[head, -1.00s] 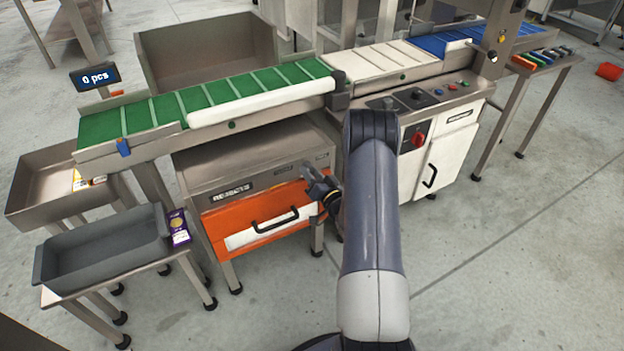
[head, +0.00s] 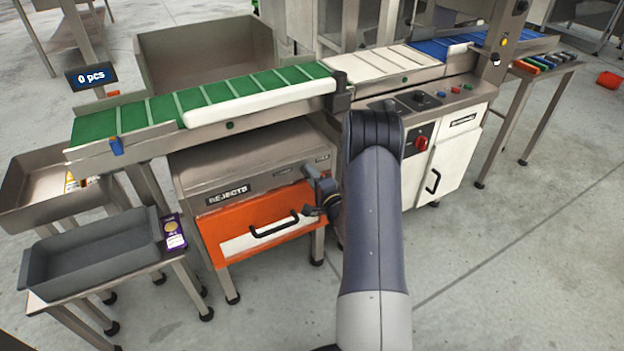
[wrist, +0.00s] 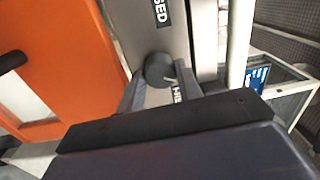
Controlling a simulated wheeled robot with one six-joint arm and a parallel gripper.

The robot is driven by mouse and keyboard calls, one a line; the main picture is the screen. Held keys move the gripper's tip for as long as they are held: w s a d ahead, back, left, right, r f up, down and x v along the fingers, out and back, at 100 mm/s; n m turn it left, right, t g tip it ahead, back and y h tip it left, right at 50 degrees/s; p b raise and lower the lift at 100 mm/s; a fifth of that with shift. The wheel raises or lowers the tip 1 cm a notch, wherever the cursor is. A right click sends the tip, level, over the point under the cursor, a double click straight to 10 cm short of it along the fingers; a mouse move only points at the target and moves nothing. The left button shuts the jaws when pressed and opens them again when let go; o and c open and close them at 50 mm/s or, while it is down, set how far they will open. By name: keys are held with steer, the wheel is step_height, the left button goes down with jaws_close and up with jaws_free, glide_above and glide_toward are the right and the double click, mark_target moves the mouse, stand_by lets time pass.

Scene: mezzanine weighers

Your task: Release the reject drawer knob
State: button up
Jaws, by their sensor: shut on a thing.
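The reject drawer (head: 262,218) has an orange front with a black bar handle and a white panel, under the REJECTS label of a grey metal cabinet (head: 240,165). My gripper (head: 312,180) is at the cabinet's right side, by the drawer's upper right corner. In the wrist view, a dark round knob (wrist: 160,68) sits on the grey frame beside the orange front (wrist: 60,50). My gripper (wrist: 160,92) is shut on this knob, one finger on each side. Partial lettering shows around the knob.
A green-and-white conveyor (head: 215,97) runs above the cabinet. A grey tray (head: 95,262) and a purple packet (head: 173,232) are on a low stand at left. A white cabinet (head: 455,160) stands at right. The floor at lower right is clear.

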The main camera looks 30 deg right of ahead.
steer(key=shift+m, duration=1.6)
steer(key=o, duration=1)
steer(key=s, duration=1)
steer(key=shift+s+d+f, duration=0.2)
steer(key=shift+s+f, duration=0.05)
steer(key=shift+s, duration=0.15)
